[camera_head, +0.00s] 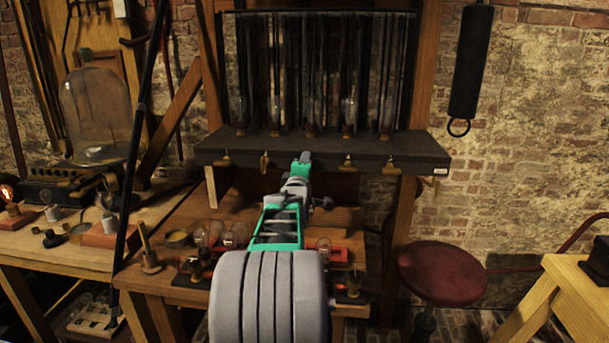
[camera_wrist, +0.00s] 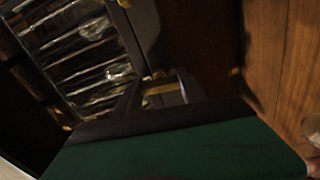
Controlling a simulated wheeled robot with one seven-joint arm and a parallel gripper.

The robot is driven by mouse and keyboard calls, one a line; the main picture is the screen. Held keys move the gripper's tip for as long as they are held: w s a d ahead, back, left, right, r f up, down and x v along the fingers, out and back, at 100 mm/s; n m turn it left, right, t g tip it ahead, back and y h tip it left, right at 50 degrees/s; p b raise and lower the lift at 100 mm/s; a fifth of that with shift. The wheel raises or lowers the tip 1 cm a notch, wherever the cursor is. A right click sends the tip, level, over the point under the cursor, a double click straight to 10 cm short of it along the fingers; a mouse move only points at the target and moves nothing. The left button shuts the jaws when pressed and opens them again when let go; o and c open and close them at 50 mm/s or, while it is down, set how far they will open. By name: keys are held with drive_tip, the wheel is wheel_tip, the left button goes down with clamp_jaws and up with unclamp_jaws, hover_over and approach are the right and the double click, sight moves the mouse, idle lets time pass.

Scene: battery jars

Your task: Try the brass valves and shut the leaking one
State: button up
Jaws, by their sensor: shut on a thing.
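A row of brass valves lines the front of a dark shelf in the head view. Those in sight are the far-left valve (camera_head: 224,159), the second valve (camera_head: 264,162), the fourth valve (camera_head: 348,164) and the far-right valve (camera_head: 391,167). The second looks more upright than the others. My gripper (camera_head: 303,160) reaches the middle of the shelf front and hides the middle valve there. In the wrist view my gripper (camera_wrist: 163,90) is shut on brass at the shelf edge, apparently the middle valve. No leak can be made out.
The dark shelf (camera_head: 430,152) carries glass jars (camera_head: 311,108) above the valves. Below is a wooden bench (camera_head: 180,215) with bulbs and small parts. A bell jar (camera_head: 95,115) stands left, a red stool (camera_head: 442,272) right. A dark pole (camera_head: 143,110) rises left of my arm.

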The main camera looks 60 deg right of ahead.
drive_tip(key=shift+f+n+b, duration=0.1)
drive_tip(key=shift+n+b, duration=0.2)
drive_tip(key=shift+n, duration=0.3)
drive_tip(key=o, duration=1.4)
drive_tip(key=shift+c, duration=0.2)
drive_tip(key=b+v, duration=0.1)
drive_tip(key=v, duration=0.6)
drive_tip(key=shift+s+a, duration=0.2)
drive_tip(key=shift+a, duration=0.2)
